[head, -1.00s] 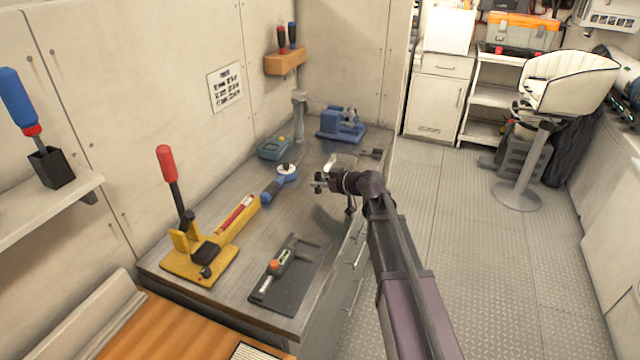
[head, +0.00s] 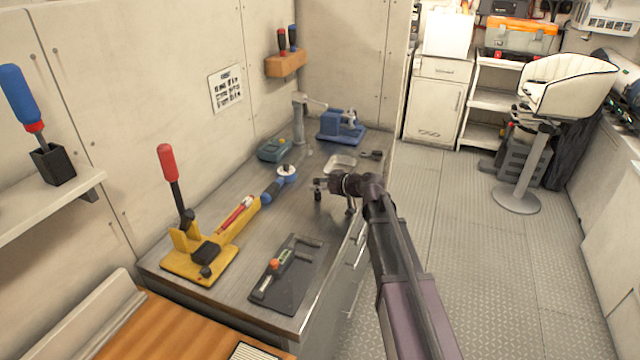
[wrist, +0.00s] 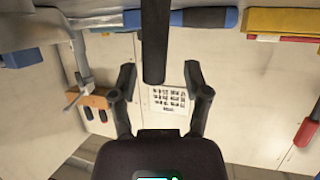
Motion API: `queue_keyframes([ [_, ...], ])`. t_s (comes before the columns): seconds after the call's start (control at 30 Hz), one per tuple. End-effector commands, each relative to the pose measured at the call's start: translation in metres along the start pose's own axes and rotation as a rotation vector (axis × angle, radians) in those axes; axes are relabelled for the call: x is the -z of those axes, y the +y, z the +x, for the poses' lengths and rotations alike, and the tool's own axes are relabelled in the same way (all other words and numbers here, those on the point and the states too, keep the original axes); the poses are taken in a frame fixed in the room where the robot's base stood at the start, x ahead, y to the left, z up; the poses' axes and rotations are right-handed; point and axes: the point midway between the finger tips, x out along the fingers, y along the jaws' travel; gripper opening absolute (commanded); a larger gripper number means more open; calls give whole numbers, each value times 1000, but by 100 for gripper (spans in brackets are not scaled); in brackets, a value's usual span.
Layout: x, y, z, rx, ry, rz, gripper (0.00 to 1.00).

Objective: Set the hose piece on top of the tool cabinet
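The hose piece looks to be the dark upright cylinder (wrist: 155,40) at the top middle of the wrist view, where the bench appears at the top. My gripper (wrist: 162,80) is open, with one finger on each side of the cylinder and a gap on both sides. In the head view my gripper (head: 320,184) is over the right part of the workbench, pointing at the wall; the hose piece is hard to separate from the dark fingertips there. A white cabinet (head: 434,108) with a drawer and a door stands at the back, perhaps the tool cabinet.
The workbench (head: 235,285) holds a yellow tool with a red handle (head: 200,255), a dark plate (head: 290,275), a blue-handled tool (head: 275,187), a clear dish (head: 340,162) and a blue vise (head: 342,126). A white seat (head: 565,80) stands right. The floor (head: 460,240) between is clear.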

Motion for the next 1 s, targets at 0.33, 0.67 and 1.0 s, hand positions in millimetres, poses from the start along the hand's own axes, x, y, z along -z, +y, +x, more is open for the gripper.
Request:
queue_keyframes([
  [0.33,-11,-10,-5,13,-16,13,62],
  [0.67,2,-10,-17,11,-15,13,62],
  [1.0,8,-6,-74,7,-11,11,62],
])
